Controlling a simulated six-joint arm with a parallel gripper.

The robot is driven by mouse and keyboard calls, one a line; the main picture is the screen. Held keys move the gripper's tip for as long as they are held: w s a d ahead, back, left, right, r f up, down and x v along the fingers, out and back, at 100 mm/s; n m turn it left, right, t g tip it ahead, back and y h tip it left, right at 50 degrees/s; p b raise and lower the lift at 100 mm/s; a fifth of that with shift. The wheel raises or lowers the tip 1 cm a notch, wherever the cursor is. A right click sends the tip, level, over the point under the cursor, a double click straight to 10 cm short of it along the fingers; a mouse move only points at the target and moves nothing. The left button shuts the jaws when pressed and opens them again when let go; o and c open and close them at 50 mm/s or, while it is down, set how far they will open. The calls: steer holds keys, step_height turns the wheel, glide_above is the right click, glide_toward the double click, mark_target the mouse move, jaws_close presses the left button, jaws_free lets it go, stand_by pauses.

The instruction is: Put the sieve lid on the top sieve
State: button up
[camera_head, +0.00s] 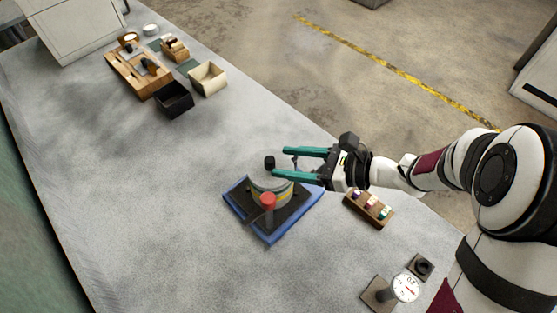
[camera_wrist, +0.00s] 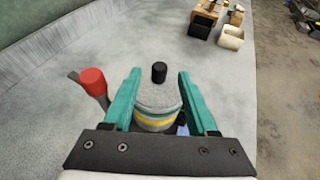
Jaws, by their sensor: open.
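The sieve lid (camera_wrist: 158,94) is a grey disc with a black knob (camera_wrist: 159,72). It sits on top of the round grey sieve stack (camera_wrist: 155,122), which has a yellow band. In the head view the black knob (camera_head: 269,162) rises above the stack (camera_head: 268,183), on a dark plate over a blue base (camera_head: 240,212). My gripper (camera_head: 280,161) is open at the level of the stack's top. In the wrist view its teal fingers (camera_wrist: 160,76) stand either side of the lid, apart from the knob. Whether the lid is fully seated is hard to tell.
A red-capped post (camera_head: 268,201) stands close beside the stack. A wooden rack of small bottles (camera_head: 369,208) and a dial gauge (camera_head: 405,288) are on the right. A black box (camera_head: 174,99), a cream box (camera_head: 208,79) and wooden trays stand far left.

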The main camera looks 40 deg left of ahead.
steer(key=v, duration=0.9)
steer(key=w+d+r+m+t+h, duration=0.1)
steer(key=w+d+r+m+t, duration=0.1)
steer(key=w+m+t, duration=0.5)
steer(key=w+d+r+m+t, duration=0.2)
steer(key=w+m+t, duration=0.2)
steer(key=w+m, duration=0.3)
steer(key=w+d+r+m+t+h, duration=0.2)
steer(key=d+m+t+h, duration=0.55)
steer(key=d+m, duration=1.25)
steer(key=s+d+f+m+g+h, duration=0.25)
steer(key=s+m+g, duration=0.25)
steer(key=s+m, duration=0.4)
steer(key=s+d+f+m+g+h, duration=0.1)
steer(key=s+d+m+g+h, duration=0.25)
steer(key=s+m, duration=0.6)
steer(key=s+a+f+m+g+y, duration=0.1)
steer(key=s+a+m+g+y, duration=0.3)
steer(key=s+a+m, duration=0.3)
steer(key=s+m+g, duration=0.1)
steer(key=s+m, duration=0.3)
steer(key=shift+f, duration=0.2)
